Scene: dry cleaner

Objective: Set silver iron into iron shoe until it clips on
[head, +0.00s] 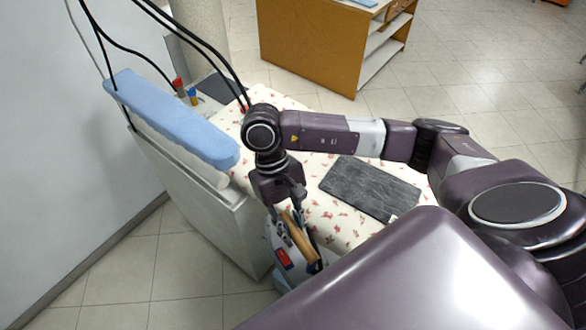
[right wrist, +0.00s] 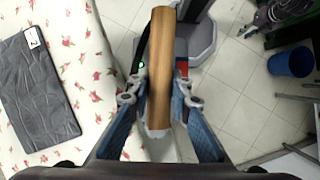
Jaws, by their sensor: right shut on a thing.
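The silver iron (head: 279,242) hangs at the near edge of the ironing board, with a red patch on its side and a wooden handle. My right gripper (head: 297,232) is shut on that handle. In the right wrist view the iron's wooden handle (right wrist: 159,60) stands between the two fingers of the right gripper (right wrist: 158,98). The handle and fingers hide most of the iron's body and its soleplate. I cannot make out the iron shoe in either view.
The board's floral cover (head: 335,222) carries a dark grey mat (head: 370,188), right of the iron. A blue padded arm (head: 170,115) lies at the left, with black cables above. A wooden counter (head: 310,45) stands behind. A blue bin (right wrist: 291,61) is on the floor.

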